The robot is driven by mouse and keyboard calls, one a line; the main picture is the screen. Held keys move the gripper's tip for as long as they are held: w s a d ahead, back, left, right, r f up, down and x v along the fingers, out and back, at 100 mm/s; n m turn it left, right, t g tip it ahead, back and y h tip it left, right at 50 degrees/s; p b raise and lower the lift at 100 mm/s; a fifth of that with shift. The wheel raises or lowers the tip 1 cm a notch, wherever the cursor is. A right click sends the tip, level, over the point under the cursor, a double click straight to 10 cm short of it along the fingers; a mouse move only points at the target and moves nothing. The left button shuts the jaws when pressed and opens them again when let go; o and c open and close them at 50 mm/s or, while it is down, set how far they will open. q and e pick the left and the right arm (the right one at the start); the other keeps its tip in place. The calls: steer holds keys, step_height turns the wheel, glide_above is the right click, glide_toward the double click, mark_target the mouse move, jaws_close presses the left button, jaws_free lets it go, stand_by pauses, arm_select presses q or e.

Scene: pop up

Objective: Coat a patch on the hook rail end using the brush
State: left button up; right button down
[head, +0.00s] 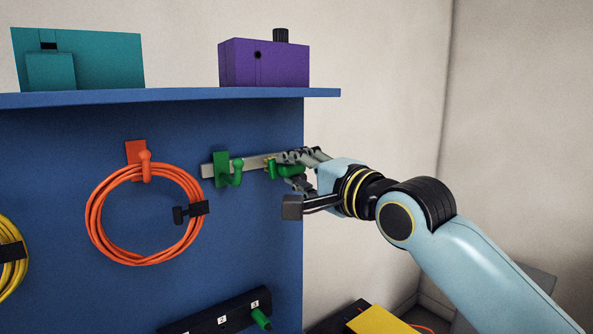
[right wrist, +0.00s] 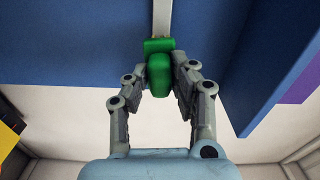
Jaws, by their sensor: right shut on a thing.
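The grey metal hook rail (head: 248,164) runs across the blue panel and bears a green hook (head: 229,168) on its left part. My right gripper (head: 292,170) is at the rail's right end, shut on a green piece, apparently the brush (head: 272,169). In the right wrist view the brush (right wrist: 160,77) sits between the fingers of the gripper (right wrist: 165,82), its wider green part facing the rail (right wrist: 162,18). The brush is close to the rail end; I cannot tell whether it touches. Bristles and any coating are not clear. My left gripper is not in view.
A blue shelf (head: 180,97) juts out above, with a teal box (head: 105,62) and a purple box (head: 280,65) on it. A coiled orange cable (head: 97,228) hangs to the left. A black numbered strip (head: 200,323) is below. Right of the panel is open space before the wall.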

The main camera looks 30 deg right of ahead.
steer(key=shift+w+a, duration=0.1)
steer(key=shift+w, duration=0.9)
steer(key=shift+d+p, duration=1.95)
steer(key=shift+d, duration=1.55)
steer(key=shift+w+a+p, duration=0.1)
steer(key=shift+a+p, duration=1.15)
steer(key=shift+a, duration=2.3)
steer(key=shift+s, duration=0.25)
